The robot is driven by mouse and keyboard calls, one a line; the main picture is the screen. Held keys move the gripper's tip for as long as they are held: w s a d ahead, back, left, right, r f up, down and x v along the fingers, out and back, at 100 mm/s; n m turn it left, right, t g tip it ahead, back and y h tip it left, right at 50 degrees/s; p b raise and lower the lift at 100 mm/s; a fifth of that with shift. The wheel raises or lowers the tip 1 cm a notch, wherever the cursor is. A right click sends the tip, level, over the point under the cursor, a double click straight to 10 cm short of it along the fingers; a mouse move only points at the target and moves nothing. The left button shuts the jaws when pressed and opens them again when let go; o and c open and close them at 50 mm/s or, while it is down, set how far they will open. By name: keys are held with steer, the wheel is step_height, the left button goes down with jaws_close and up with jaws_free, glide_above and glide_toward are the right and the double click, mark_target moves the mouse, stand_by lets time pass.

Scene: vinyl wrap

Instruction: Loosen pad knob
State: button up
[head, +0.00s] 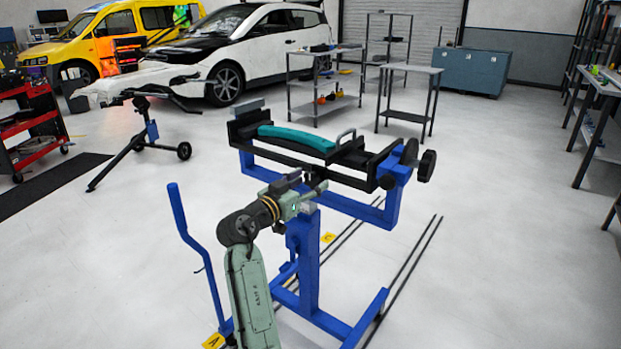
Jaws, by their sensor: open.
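A blue stand (309,250) carries a black clamp frame (345,178) with a curved teal piece (297,138) lying in it. A black lobed knob (427,166) sticks out at the frame's right end. A second dark knob-like part (409,153) sits just left of it, and a small round black part (387,182) is on the front right corner. I cannot tell which of these is the pad knob. My gripper (309,184) is open, just in front of the frame's front side, left of and apart from the right-end knobs. Its fingertips are small and partly lost against the dark frame.
A blue lever (190,240) rises left of my arm. A black wheeled stand (140,140) is at left, and a metal table (409,69) and shelf (325,85) stand behind. Floor to the right of the stand is clear up to the right-hand benches (600,110).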

steer(key=shift+w+d, duration=0.35)
steer(key=shift+w, duration=0.15)
steer(key=c, duration=1.2)
